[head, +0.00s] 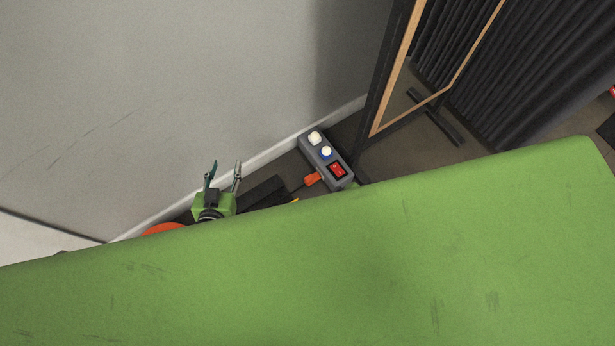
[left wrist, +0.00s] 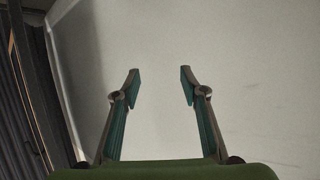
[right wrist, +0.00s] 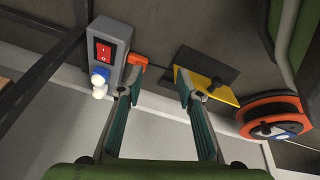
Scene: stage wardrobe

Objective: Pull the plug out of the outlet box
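The grey outlet box (head: 339,184) lies on the floor by the wall, with a red switch (head: 337,170), a blue-and-white round fitting (head: 326,152) and a whitish one (head: 314,138) on top. An orange plug-like piece (head: 313,179) with a dark cord sits at its side; it also shows in the right wrist view (right wrist: 138,59). I cannot tell which piece is the plug. My left gripper (head: 224,165) is open and empty, left of the box; the left wrist view faces the wall. My right gripper (right wrist: 157,73) is open and empty, its left fingertip appearing near the orange piece.
My green body covers the lower head view. A black-and-yellow object (right wrist: 208,62) and an orange reel (right wrist: 275,119) lie on the floor beside the box. A wood-edged frame (head: 398,65) stands close behind, with dark curtains (head: 540,60) beyond. The wall (head: 180,90) bounds the left side.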

